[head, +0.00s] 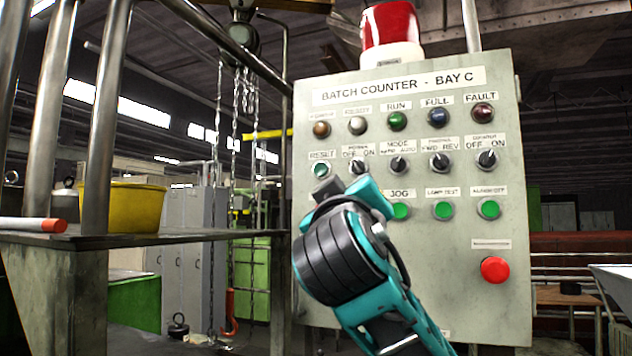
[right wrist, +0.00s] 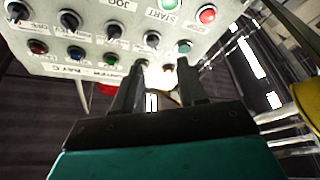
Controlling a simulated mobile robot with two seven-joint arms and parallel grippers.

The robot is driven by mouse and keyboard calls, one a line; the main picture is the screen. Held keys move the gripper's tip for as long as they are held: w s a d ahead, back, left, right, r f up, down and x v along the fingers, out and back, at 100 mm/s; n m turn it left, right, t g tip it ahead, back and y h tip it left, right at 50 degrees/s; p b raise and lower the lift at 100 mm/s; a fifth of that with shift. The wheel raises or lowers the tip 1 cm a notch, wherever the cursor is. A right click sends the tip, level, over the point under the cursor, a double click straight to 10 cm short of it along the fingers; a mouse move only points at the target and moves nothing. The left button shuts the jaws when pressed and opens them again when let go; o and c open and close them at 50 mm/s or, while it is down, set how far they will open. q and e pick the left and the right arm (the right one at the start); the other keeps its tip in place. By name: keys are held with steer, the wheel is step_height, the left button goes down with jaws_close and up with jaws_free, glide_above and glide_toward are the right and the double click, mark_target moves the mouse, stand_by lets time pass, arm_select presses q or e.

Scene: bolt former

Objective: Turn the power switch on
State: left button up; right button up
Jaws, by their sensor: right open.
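The grey control panel (head: 460,285) headed "BATCH COUNTER - BAY C" faces me. Its power switch (head: 358,166), a dark rotary knob under an OFF/ON label, sits in the upper switch row between the reset button (head: 321,169) and the mode switch (head: 398,164). Its exact setting is hard to read. My right gripper (right wrist: 162,62) is open and empty, with its fingers towards the panel's lamp row. The power switch (right wrist: 152,40) appears beyond the fingertips in the upside-down right wrist view, apart from them. In the head view my wrist hides the fingers. My left gripper is out of view.
Other switches, such as the conveyor switch (head: 486,159), and green buttons (head: 443,210) crowd the panel. A red button (head: 495,270) is at lower right and a red beacon (head: 390,25) on top. A yellow bucket (head: 125,207) stands on a ledge at left.

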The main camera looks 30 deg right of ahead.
mark_target(357, 168)
steer(key=shift+m+h, duration=0.3)
steer(key=p+x, duration=0.1)
steer(key=x, duration=0.2)
steer(key=r+p+x, duration=0.1)
steer(key=x, duration=0.3)
steer(key=p+x, duration=0.1)
steer(key=x, duration=0.3)
steer(key=shift+s+d+r, duration=0.15)
steer(key=shift+s+r, duration=0.05)
steer(key=shift+r, duration=0.25)
steer(key=shift+w+d+r, duration=0.1)
steer(key=shift+w+d, duration=0.3)
steer(key=shift+w, duration=0.15)
steer(key=shift+c, duration=0.3)
jaws_close()
